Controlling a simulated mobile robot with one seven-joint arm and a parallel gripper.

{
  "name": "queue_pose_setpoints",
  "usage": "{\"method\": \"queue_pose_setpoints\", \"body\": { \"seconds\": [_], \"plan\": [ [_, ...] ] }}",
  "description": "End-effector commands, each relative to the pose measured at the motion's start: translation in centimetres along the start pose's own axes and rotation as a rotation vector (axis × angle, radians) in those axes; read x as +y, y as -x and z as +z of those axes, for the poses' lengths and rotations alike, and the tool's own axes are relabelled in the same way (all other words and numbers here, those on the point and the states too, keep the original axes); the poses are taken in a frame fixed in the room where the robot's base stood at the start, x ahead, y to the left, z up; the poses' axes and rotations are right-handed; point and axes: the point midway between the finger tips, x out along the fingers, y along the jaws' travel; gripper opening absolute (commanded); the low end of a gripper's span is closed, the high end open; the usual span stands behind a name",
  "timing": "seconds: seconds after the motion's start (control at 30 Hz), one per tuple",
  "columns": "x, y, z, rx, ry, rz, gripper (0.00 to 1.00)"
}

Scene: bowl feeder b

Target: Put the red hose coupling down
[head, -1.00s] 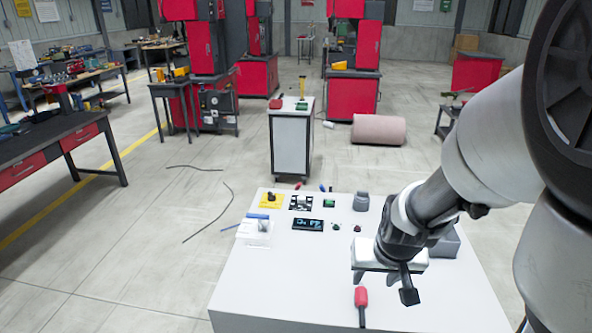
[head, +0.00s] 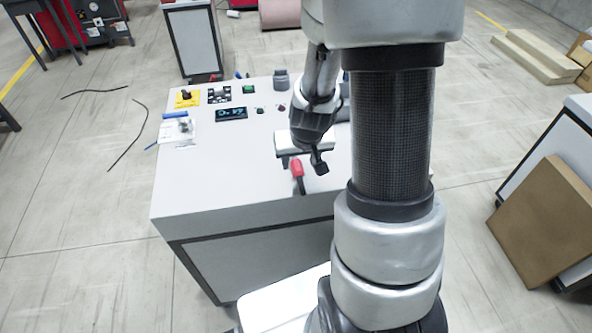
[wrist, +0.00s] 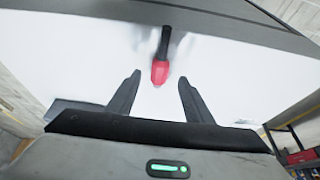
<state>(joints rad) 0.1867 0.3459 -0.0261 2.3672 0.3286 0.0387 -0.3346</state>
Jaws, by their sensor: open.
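The red hose coupling (head: 297,168), a red piece with a black stem, lies on the white worktop near its front edge. In the wrist view the coupling (wrist: 160,72) shows its red end between and slightly beyond the fingertips, with the black stem pointing away. My gripper (head: 303,164) is open just by the coupling in the head view. In the wrist view both fingers of my gripper (wrist: 159,80) stand apart, with white surface visible between each finger and the coupling. I cannot tell the exact height of the fingers above the worktop.
The white worktop (head: 215,185) is clear on its front left. A dark display (head: 231,114), a yellow plate (head: 188,99), a green part (head: 248,89) and a white tray (head: 178,130) stand towards its back. A cardboard box (head: 545,225) leans at the right.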

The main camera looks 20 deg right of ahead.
Motion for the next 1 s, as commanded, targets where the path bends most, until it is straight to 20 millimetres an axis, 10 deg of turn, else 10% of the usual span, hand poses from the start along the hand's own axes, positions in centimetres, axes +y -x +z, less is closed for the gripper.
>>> {"method": "queue_pose_setpoints", "body": {
  "seconds": [0.7,1.0],
  "plan": [
    [0.0,-5.3,0.4,0.001,0.001,0.000,0.47],
    [0.0,-5.3,0.4,0.001,0.001,0.000,0.00]
  ]
}}
